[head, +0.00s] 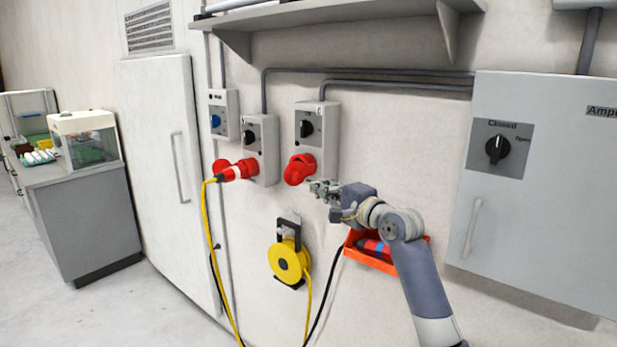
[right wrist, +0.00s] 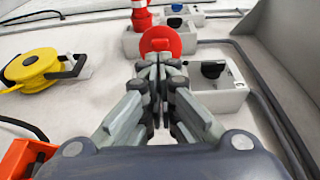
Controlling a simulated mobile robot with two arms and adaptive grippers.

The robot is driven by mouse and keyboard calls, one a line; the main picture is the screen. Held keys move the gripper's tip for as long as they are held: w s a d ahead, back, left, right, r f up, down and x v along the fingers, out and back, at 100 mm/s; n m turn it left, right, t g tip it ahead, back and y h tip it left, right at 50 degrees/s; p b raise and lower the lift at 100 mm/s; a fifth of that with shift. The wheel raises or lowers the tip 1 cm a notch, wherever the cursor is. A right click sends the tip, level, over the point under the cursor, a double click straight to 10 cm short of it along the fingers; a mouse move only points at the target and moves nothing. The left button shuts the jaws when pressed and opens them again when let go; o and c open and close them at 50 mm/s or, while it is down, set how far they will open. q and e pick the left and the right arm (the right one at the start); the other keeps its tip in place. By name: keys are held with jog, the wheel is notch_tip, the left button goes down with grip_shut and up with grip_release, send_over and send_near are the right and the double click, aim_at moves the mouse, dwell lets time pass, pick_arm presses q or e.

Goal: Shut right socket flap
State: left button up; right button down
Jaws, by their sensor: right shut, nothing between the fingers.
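The right socket (head: 299,169) is red and sits on the lower front of the right grey switch box (head: 318,125). Its round red flap (right wrist: 165,38) shows as a disc in the right wrist view, just beyond my fingertips; I cannot tell how far it stands open. My right gripper (head: 316,188) is shut and empty, close to the right of the socket and slightly below it. It also shows in the right wrist view (right wrist: 158,68), where the fingers hide the lower part of the socket. Whether they touch the flap is unclear. My left gripper is not in view.
A red plug (head: 238,170) with a yellow cable sits in the left socket. A yellow cable reel (head: 287,261) hangs below. An orange bin (head: 354,247) is behind my right arm. A grey cabinet (head: 550,190) stands out at right, a shelf (head: 330,17) above.

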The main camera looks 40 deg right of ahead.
aim_at(298, 175)
jog(key=w+p, duration=0.1)
jog(key=w, duration=0.5)
jog(key=shift+w, duration=0.15)
jog(key=shift+d+p, duration=0.1)
jog(key=shift+p, duration=0.2)
